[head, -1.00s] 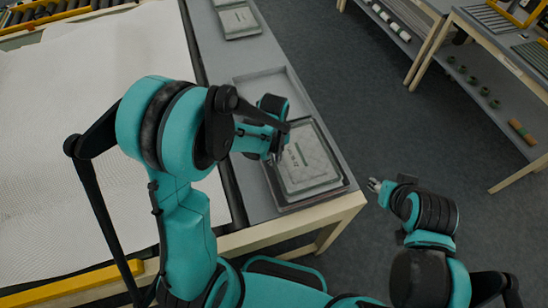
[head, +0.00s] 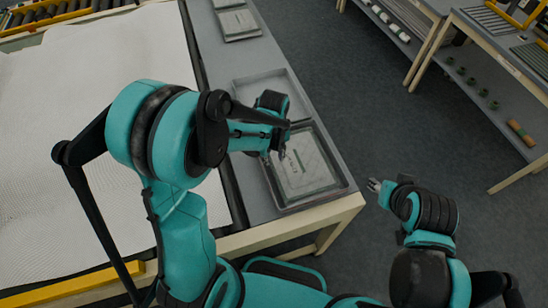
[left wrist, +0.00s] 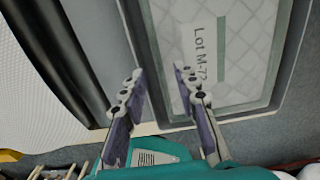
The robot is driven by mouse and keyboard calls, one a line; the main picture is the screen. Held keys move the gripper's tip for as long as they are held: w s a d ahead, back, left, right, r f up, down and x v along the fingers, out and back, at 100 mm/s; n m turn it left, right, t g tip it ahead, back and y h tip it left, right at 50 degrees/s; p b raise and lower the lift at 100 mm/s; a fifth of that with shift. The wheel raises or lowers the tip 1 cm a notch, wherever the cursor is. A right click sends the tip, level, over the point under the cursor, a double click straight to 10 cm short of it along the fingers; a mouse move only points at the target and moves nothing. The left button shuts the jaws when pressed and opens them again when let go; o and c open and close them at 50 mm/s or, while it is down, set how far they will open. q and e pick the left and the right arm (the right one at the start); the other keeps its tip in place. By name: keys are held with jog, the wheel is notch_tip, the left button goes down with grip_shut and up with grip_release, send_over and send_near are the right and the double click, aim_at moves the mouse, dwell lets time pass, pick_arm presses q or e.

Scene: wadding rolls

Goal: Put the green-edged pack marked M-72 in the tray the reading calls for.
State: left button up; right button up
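The green-edged pack (head: 312,172) lies in the near tray (head: 342,184) at the table's corner. In the left wrist view the quilted pack (left wrist: 250,50) carries a label reading "Lot M-72", its last part close to a fingertip. It looks flat inside the tray's grey rim. My left gripper (head: 284,152) is over the pack's left part. In the left wrist view its two fingers (left wrist: 158,88) are apart, with the pack's green edge showing beyond and between them. My right gripper (head: 375,185) is off the table to the right, too small to judge its fingers.
A second tray (head: 242,83) lies just behind the near one, partly hidden by my left arm; its visible part looks empty. Further back are more packs (head: 238,24). White wadding (head: 60,130) covers the left side. Shelved benches (head: 500,60) stand right, across open floor.

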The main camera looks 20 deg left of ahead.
pick_arm(q)
notch_tip(320, 180, up, 10)
jog(key=p, duration=0.2)
jog(key=s+a+r+n+t, duration=0.2)
jog(key=s+n, duration=0.3)
jog(key=n, duration=0.9)
jog(key=s+a+r+n+t, duration=0.2)
jog(key=s+r+n+t, duration=0.3)
jog(key=n, duration=1)
jog(key=shift+s+a+r, duration=0.15)
jog(key=shift+s+a, duration=0.05)
jog(key=shift+a, duration=0.15)
notch_tip(320, 180, down, 17)
jog(key=b, duration=1.7)
jog(key=shift+b, duration=0.3)
